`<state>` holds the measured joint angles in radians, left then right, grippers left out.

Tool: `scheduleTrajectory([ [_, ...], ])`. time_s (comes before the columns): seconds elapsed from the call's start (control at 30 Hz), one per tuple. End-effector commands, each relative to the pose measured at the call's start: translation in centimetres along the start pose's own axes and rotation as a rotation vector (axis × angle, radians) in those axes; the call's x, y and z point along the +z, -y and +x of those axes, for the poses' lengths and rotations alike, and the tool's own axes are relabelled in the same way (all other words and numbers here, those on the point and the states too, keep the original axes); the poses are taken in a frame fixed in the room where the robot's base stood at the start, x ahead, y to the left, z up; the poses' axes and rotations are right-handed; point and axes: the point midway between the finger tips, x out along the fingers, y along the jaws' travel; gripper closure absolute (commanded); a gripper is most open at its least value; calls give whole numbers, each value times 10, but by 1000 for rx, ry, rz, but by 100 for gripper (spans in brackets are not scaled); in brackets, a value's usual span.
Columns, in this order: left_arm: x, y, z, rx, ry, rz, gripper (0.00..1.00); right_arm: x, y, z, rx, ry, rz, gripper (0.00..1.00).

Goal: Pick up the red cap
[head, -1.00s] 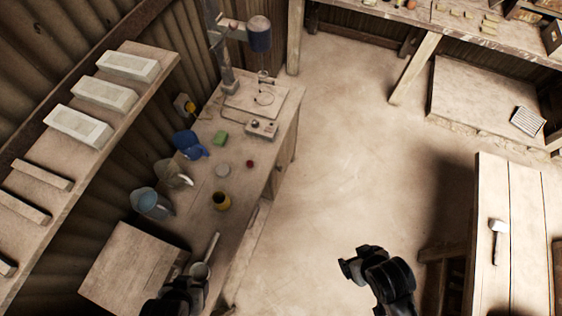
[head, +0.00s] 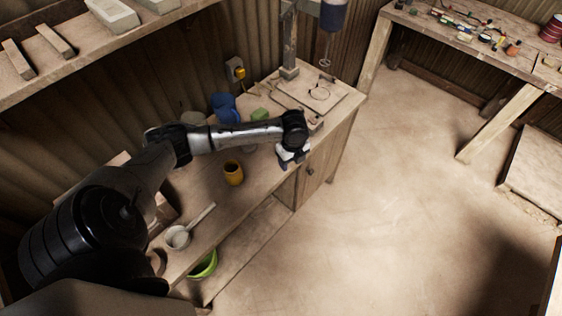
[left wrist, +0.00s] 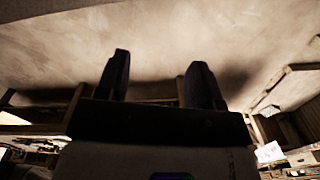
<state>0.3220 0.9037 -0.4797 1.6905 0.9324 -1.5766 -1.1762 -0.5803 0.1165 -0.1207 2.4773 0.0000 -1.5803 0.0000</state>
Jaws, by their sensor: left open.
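The red cap does not show in either view now; the arm and gripper cover part of the bench where a small red round thing lay a second earlier. My left arm reaches across the bench in the head view. My left gripper (head: 291,158) hangs at its end, over the bench near the front edge. In the left wrist view its two dark fingers (left wrist: 158,82) stand wide apart with nothing between them. My right gripper is in neither view.
On the bench (head: 217,213) stand a yellow jar (head: 233,174), a blue vessel (head: 226,108), a green block (head: 260,115) and a pale pan (head: 178,238). A stand with a motor (head: 333,15) rises at the back. A green bowl (head: 204,264) sits lower.

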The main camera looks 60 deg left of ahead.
Motion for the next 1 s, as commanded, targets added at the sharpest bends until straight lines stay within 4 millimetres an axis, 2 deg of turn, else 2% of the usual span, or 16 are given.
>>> scheduleTrajectory([
  [0.03, 29, 11, 6, 2, 15, 15, 39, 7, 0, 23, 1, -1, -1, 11],
  [0.1, 58, 20, -2, 9, 16, 43, 39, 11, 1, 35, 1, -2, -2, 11],
  [0.2, 91, 27, -14, 11, 10, 68, 39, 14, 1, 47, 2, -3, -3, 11],
  [0.33, 117, 30, -25, 7, 1, 86, 39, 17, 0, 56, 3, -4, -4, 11],
  [0.47, 127, 31, -21, 6, -6, 94, 39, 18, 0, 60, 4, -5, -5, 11],
  [0.8, 128, 30, 33, 6, -7, 95, 39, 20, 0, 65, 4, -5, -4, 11],
  [1.0, 128, 30, 50, 5, -7, 95, 39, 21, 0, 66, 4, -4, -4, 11],
])
